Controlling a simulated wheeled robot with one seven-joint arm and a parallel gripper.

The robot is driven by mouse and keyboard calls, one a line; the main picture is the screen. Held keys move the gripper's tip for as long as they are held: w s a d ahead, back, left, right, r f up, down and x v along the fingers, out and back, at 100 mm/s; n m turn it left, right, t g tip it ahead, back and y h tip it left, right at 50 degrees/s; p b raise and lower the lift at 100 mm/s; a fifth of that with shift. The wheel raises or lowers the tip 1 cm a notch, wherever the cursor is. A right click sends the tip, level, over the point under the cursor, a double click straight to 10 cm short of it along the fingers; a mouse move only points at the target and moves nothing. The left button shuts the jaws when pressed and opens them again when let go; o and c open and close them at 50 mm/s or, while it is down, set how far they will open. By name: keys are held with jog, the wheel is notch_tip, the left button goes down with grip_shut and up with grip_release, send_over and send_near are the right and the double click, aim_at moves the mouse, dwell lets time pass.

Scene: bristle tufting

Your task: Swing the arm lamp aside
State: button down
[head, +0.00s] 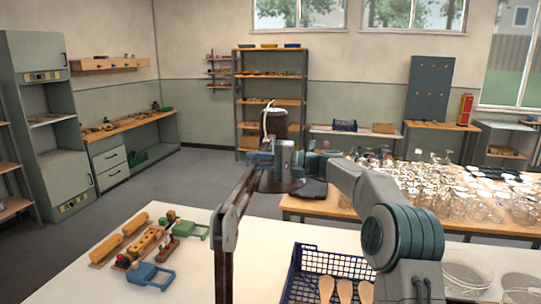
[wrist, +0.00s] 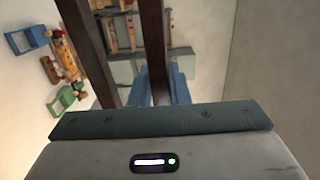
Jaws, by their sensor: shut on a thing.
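The arm lamp has a dark brown post (head: 222,265) at the front of the white bench and a jointed dark arm (head: 238,200) slanting away from it. A dark head (head: 275,122) with a pale cord loop appears at its far end, partly hidden behind my gripper. My gripper (head: 258,158) is at the far end of the lamp arm, above the bench. In the wrist view, its blue fingers (wrist: 158,92) are closed on one dark lamp bar (wrist: 153,40). A second dark bar (wrist: 88,50) runs to the left, outside the fingers. The exact contact is partly hidden.
On the white bench (head: 265,235), wooden-handled pieces (head: 135,238) and blue and green clamps (head: 150,276) lie left of the post. A blue crate (head: 335,262) of wooden brush blanks stands to the right. A table crowded with glassware (head: 450,185) is beyond my arm.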

jog(key=shift+a, duration=0.4)
jog(key=c, duration=1.4)
grip_release()
jog(key=shift+d, duration=0.1)
jog(key=d+b, duration=0.1)
jog(key=d, duration=0.3)
jog(key=s+d+b, duration=0.1)
jog(key=d, duration=0.4)
jog(key=d+b, duration=0.2)
jog(key=d, duration=0.2)
jog(key=shift+s+d, duration=0.3)
jog(key=shift+a, duration=0.1)
